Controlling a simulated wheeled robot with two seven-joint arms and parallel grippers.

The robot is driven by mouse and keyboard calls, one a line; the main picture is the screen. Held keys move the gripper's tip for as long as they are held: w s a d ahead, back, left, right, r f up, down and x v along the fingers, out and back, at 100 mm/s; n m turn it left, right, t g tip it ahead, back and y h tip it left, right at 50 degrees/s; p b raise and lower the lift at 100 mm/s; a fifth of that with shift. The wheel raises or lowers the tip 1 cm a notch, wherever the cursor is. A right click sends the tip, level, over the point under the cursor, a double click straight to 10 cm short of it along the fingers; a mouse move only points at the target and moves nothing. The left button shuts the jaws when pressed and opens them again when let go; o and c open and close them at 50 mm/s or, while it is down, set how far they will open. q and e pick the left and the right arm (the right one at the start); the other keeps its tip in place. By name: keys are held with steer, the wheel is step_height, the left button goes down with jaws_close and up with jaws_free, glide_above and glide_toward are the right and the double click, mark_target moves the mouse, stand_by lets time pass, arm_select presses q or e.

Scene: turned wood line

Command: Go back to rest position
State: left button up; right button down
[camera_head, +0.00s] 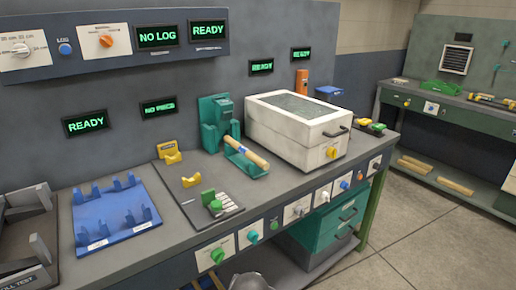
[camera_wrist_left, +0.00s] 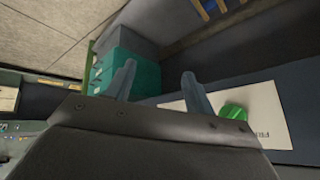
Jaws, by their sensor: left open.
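My left gripper (camera_wrist_left: 158,75) shows in the left wrist view with its two grey fingers spread apart and nothing between them. A green knob (camera_wrist_left: 233,112) on a white label plate lies just right of the fingers, and a teal drawer cabinet (camera_wrist_left: 132,72) shows behind them. Whether the fingers touch the plate is unclear. In the head view a grey rounded part shows at the bottom edge in front of the bench; I cannot tell which part of me it is. My right gripper is in neither view.
The workbench (camera_head: 300,183) carries a blue rack (camera_head: 117,222), a wooden cylinder on a teal holder (camera_head: 247,168), and a white lidded box (camera_head: 297,130). Several knobs line its front edge. The teal cabinet (camera_head: 325,228) stands below. Floor (camera_head: 425,235) to the right is clear.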

arm_select(q)
steer(key=s+a+f+g+p, duration=0.1)
steer(key=s+a, duration=0.3)
steer(key=s, duration=0.4)
steer(key=s+a+f+n+g+h+p, duration=0.1)
steer(key=s+a+f+g+p, duration=0.1)
steer(key=s, duration=0.7)
steer(key=s+a+f+g+p, duration=0.2)
steer(key=s+a, duration=0.4)
steer(key=s, duration=0.3)
steer(key=shift+a+f+n, duration=0.3)
steer(key=shift+a+f, duration=0.05)
steer(key=shift+f, duration=0.1)
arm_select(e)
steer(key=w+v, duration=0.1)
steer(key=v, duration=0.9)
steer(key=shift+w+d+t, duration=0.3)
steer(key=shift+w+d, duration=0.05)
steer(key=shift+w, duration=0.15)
